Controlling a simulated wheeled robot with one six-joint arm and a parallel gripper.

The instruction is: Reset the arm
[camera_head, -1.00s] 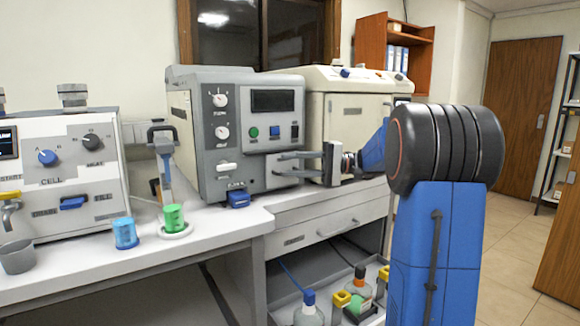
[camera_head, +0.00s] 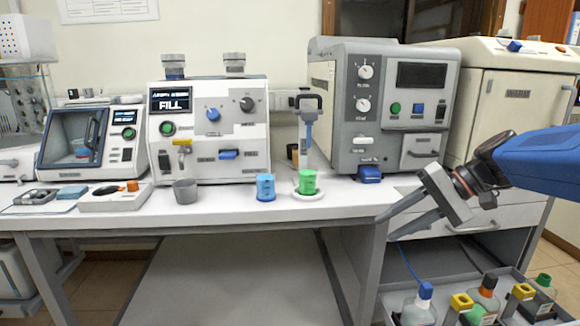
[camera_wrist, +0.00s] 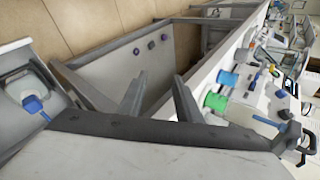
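My arm reaches in from the right in the head view, and my gripper (camera_head: 385,229) points left and slightly down at the bench's front edge. Its two fingers are apart. In the wrist view the gripper (camera_wrist: 159,77) also shows both fingers spread, with nothing between them. It is close to the grey cabinet's front and apart from the cups. The green cup (camera_head: 307,182) stands on a white round base, and the blue cup (camera_head: 265,187) stands left of it.
The grey instrument (camera_head: 388,110) and cream machine (camera_head: 505,105) stand behind my gripper. The FILL machine (camera_head: 208,140) and grey cup (camera_head: 186,191) are further left. The bench front (camera_head: 330,212) is clear.

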